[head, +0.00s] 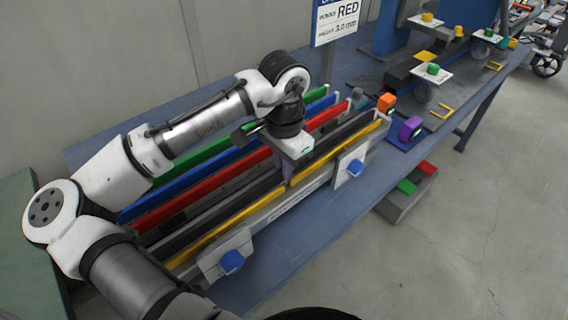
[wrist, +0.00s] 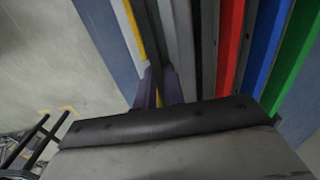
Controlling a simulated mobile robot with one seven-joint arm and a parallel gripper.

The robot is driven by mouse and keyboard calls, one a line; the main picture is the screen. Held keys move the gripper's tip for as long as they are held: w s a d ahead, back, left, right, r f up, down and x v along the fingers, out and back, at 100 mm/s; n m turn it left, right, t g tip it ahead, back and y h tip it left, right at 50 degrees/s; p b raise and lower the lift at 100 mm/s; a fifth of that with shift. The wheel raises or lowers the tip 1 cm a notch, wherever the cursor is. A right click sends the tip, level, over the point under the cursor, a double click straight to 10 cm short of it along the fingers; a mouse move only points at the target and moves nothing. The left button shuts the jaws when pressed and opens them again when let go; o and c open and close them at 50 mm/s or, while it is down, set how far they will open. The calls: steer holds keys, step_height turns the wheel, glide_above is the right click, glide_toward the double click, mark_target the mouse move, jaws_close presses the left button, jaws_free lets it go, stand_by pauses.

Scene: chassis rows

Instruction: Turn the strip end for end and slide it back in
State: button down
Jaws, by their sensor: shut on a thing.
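A long yellow strip (head: 325,158) with a dark band along it lies lengthwise in the nearest slot of the chassis (head: 300,192). My gripper (head: 285,172) is over the middle of this row, pointing down, shut on the strip. In the wrist view, the purple fingers (wrist: 158,88) stand on either side of the strip's dark edge, with its yellow side (wrist: 132,32) at the left. The strip looks level and still in line with the slot. Whether its bottom edge is seated is hidden.
Red (head: 210,193), blue (head: 190,183) and green (head: 205,155) strips stand in parallel rows behind. Orange (head: 386,102) and purple (head: 411,128) blocks stand right. A sign (head: 337,20) reads RED, 3.0 mm.

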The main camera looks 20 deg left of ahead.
steer(key=shift+f, duration=0.1)
steer(key=c, duration=1.4)
jaws_free()
step_height(320, 180, up, 14)
steer(key=shift+b, duration=0.45)
